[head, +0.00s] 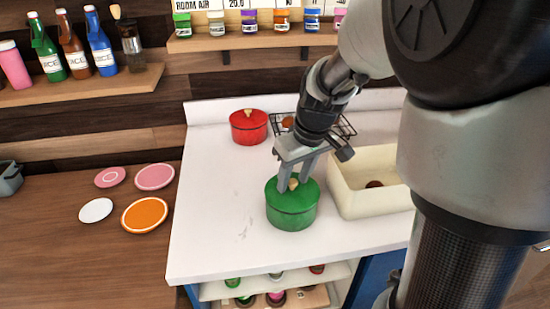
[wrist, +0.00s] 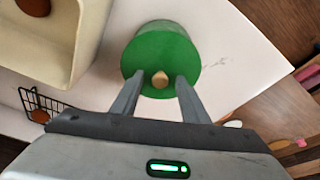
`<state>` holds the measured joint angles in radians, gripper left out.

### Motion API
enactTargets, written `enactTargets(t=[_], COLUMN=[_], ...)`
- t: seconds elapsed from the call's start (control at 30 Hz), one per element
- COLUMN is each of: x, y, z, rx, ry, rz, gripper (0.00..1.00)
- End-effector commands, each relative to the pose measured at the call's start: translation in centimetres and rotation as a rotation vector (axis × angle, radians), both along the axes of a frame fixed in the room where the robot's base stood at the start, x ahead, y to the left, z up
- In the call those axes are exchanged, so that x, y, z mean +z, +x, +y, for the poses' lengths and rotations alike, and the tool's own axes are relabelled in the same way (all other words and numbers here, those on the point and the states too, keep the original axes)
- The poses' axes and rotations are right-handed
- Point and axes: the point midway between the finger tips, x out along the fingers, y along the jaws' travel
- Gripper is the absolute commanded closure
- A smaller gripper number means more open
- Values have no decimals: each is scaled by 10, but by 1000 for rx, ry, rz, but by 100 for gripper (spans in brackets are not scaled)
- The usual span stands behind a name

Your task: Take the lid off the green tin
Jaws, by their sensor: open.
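The green tin (head: 291,212) stands upright on the white counter, with its green lid on and a wooden knob on top. My gripper (head: 294,184) is above the lid with its fingers on either side of the knob. In the wrist view the green lid (wrist: 165,50) lies under the fingers, and the tan knob (wrist: 160,79) shows between the open fingertips (wrist: 158,84). I cannot tell whether the fingers touch the lid.
A cream bin (head: 345,200) stands close to the right of the tin. A red pot (head: 249,128) and a wire rack (head: 345,128) are at the back. The white counter (head: 215,215) is clear to the left. Plates (head: 145,215) lie on the wooden surface farther left.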

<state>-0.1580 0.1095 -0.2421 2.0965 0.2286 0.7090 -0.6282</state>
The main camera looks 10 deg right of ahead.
Motion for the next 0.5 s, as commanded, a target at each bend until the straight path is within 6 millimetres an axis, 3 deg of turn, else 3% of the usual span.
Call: enactTargets(t=[0.17, 0.4, 0.5], x=[0, 1, 1], y=[0, 0, 0], z=[0, 0, 0], rx=[0, 0, 0], ry=[0, 0, 0], rz=[0, 0, 0], gripper=[60, 100, 100])
